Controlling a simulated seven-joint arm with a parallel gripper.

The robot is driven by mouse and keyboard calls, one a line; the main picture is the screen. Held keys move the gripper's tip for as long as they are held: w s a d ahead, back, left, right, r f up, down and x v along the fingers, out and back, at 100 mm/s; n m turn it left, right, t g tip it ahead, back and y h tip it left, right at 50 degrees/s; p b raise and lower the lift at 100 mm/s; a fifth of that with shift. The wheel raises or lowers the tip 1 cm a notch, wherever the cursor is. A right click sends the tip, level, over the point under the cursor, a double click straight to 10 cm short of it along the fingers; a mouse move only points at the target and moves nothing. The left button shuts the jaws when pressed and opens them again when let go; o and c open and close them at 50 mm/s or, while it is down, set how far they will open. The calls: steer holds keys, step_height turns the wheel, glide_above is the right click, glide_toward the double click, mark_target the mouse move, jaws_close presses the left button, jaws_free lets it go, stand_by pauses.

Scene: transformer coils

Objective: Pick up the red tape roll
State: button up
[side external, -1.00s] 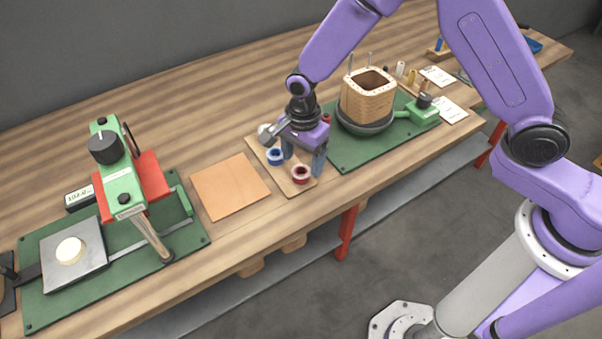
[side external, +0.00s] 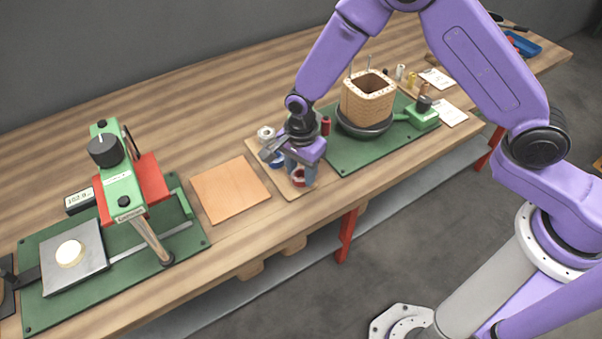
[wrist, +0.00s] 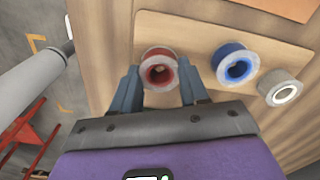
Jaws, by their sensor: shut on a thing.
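The red tape roll (wrist: 159,54) lies flat on a small wooden board, between the two fingers of my gripper (wrist: 158,82) in the wrist view. My gripper is shut on the roll, a finger at each side. In the side view the roll (side external: 299,184) is partly hidden by my gripper (side external: 299,173), which reaches down over the board's front part. The roll appears to be still at board level.
A green mat with a coil (side external: 366,97) is to the right. A leather-coloured sheet (side external: 230,188) lies to the left.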

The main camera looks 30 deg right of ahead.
steer(key=shift+r, duration=0.1)
steer(key=shift+r, duration=0.45)
step_height(320, 180, up, 2)
steer(key=shift+r, duration=0.1)
steer(key=s+d+r, duration=0.7)
steer(key=s+r, duration=0.2)
steer(key=s, duration=0.3)
steer(key=shift+r, duration=0.4)
steer(key=w+d+r, duration=0.1)
steer(key=w+d, duration=0.1)
steer(key=w, duration=1)
steer(key=w+d+r, duration=0.1)
steer(key=w+d, duration=0.1)
steer(key=w, duration=0.9)
steer(key=shift+w+f, duration=0.15)
steer(key=shift+f, duration=1.25)
steer(key=shift+w+f, duration=0.1)
steer(key=shift+f, duration=1.25)
